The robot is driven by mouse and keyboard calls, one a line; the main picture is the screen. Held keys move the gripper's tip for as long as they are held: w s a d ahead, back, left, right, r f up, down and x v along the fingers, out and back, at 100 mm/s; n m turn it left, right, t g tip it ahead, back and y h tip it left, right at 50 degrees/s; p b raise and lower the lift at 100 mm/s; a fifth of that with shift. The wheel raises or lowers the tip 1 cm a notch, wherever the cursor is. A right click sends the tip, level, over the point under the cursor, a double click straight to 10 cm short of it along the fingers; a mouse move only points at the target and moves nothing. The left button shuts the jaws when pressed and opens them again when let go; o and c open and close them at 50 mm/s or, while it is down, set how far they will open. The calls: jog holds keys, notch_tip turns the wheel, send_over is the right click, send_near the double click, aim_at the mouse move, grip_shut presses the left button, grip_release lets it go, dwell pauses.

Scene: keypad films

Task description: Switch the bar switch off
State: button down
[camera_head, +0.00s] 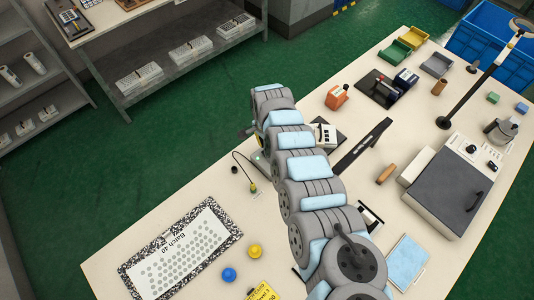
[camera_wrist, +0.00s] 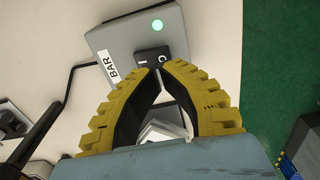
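The bar switch is a grey box (camera_wrist: 120,38) labelled "BAR", seen at the top of the wrist view. Its round green light (camera_wrist: 157,25) is lit. A black rocker (camera_wrist: 152,58) with a white O mark on its right side sits on the box's face. My gripper (camera_wrist: 161,70) has yellow-backed, black-lined fingers whose tips come together right at the rocker's lower edge. Nothing is held between them. I cannot tell whether the tips touch the rocker. In the head view my arm covers most of the switch and hides the fingers.
A black cable (camera_wrist: 78,72) leaves the box's left side. In the head view, the crowded table (camera_head: 196,187) holds a "Batch 40" sheet (camera_head: 180,255), blue (camera_head: 229,275) and yellow (camera_head: 255,251) balls, and a grey-lidded machine (camera_head: 447,190). Green floor lies beyond the table's edge.

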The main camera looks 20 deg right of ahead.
jog(key=shift+f+b, duration=1.15)
jog(key=shift+f, duration=0.95)
dwell(1.3)
jog(key=shift+r, duration=0.2)
notch_tip(320, 180, up, 7)
jog(key=p, duration=0.7)
jog(key=shift+p, duration=0.4)
jog(key=shift+f, duration=0.1)
